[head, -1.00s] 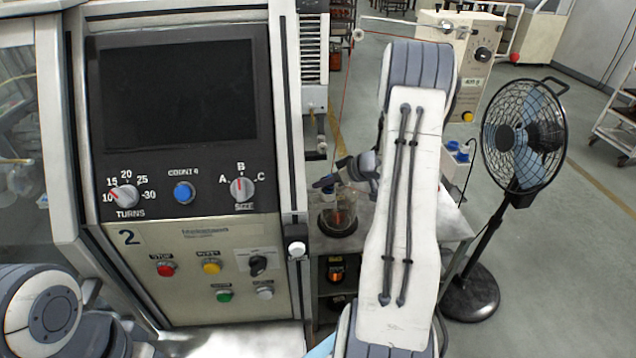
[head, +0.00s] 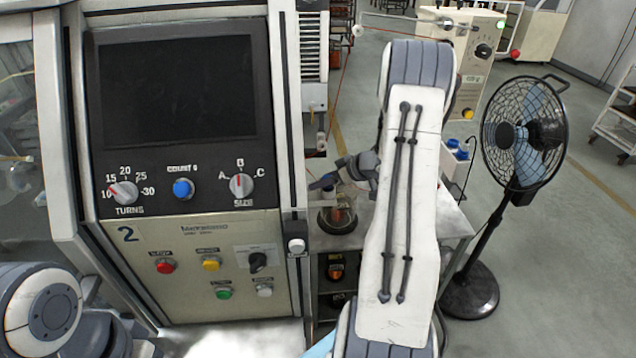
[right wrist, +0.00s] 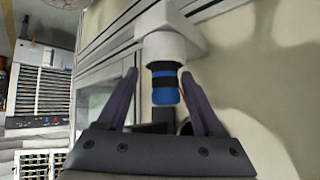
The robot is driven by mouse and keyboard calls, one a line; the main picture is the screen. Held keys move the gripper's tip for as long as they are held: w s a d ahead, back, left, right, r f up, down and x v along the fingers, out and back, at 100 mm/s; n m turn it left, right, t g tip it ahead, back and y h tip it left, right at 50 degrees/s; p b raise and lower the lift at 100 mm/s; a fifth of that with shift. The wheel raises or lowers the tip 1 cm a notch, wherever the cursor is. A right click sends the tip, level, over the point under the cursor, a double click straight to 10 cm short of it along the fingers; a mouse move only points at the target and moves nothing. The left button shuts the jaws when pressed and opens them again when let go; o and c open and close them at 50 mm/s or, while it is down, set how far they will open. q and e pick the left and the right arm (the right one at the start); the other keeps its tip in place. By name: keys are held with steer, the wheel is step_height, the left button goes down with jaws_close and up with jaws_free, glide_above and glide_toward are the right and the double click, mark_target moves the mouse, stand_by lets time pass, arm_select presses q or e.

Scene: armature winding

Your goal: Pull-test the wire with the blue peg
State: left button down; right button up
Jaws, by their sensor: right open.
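The blue peg (right wrist: 165,90), with a black band, hangs below a white cylinder on a pale bracket in the right wrist view. My right gripper (right wrist: 163,85) is open, with one dark finger on each side of the peg in that view. I cannot tell whether either finger touches it. In the head view my right gripper (head: 322,182) is small and partly hidden, beside the machine's right edge. The thin red wire (head: 342,88) runs down from a small white pulley (head: 358,30); its lower end is hard to make out. My left gripper is out of view.
The machine panel (head: 180,245) with dial, buttons and dark screen fills the left. A glass jar (head: 338,219) stands on a small table (head: 440,222) below my right gripper. A beige tester box (head: 462,75) stands behind. A fan (head: 523,135) is at right.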

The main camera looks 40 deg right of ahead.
steer(key=b+v, duration=0.1)
steer(key=v, duration=0.9)
steer(key=shift+r+b, duration=0.15)
steer(key=shift+b, duration=0.15)
steer(key=shift+s+d, duration=0.1)
steer(key=shift+s, duration=0.05)
